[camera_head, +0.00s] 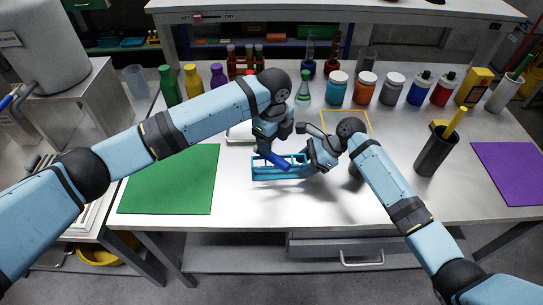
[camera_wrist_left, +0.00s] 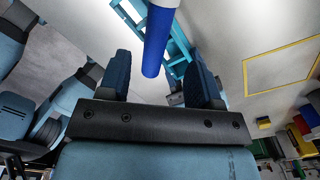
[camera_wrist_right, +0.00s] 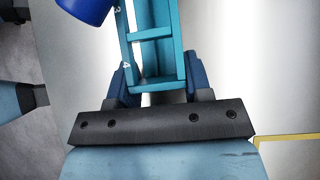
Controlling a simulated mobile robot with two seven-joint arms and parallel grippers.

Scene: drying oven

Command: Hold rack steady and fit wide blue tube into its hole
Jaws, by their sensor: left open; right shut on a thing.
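The teal rack (camera_head: 265,175) is at the front middle of the table. The wide blue tube (camera_wrist_left: 158,35) lies between the spread fingers of my left gripper (camera_wrist_left: 160,75), with a gap on each side. The tube overlaps the rack in the left wrist view, and part of it shows beside the rack in the right wrist view (camera_wrist_right: 86,8). I cannot tell whether it is in a hole.
A green mat (camera_head: 170,180) lies left and a purple mat (camera_head: 512,172) right. Bottles and jars line the back, including a blue-green jar (camera_head: 337,88). A yellow square outline (camera_head: 350,112) and a dark holder (camera_head: 434,152) are to the right.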

